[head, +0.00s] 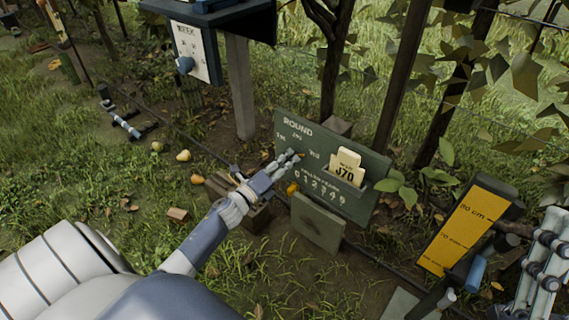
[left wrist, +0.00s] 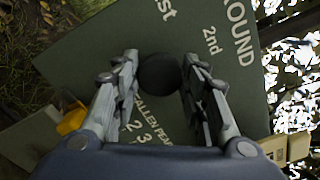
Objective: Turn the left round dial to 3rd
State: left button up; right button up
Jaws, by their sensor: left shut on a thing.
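The green board (head: 345,215) headed ROUND carries the labels 1st, 2nd and 3rd; it also shows in the left wrist view (left wrist: 100,55). The round dial (left wrist: 160,73) is a dark disc below the 2nd label. My left gripper (head: 291,158) reaches the board from the left. In the left wrist view my left gripper (left wrist: 160,80) has one finger on each side of the dial and is shut on it. The dial's pointer cannot be made out. In the head view the gripper covers the dial. My right gripper (head: 545,255) is partly visible at the right edge.
A yellow-orange knob (head: 292,188) sits by the number row below. A cream card (head: 345,167) reading J70 stands in a holder at the right. A WEEK box (head: 190,50) is on a post behind. A yellow height gauge (head: 465,225) stands at the right. Pears (head: 183,155) lie on the grass.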

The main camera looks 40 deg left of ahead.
pick_arm(q)
jog(key=shift+r, duration=0.1)
jog(key=o, duration=1.1)
jog(key=shift+d, duration=0.1)
jog(key=shift+s, duration=0.1)
jog(key=s, duration=0.7)
jog(key=s+a, duration=0.1)
jog(key=s, duration=0.3)
jog(key=shift+s, duration=0.35)
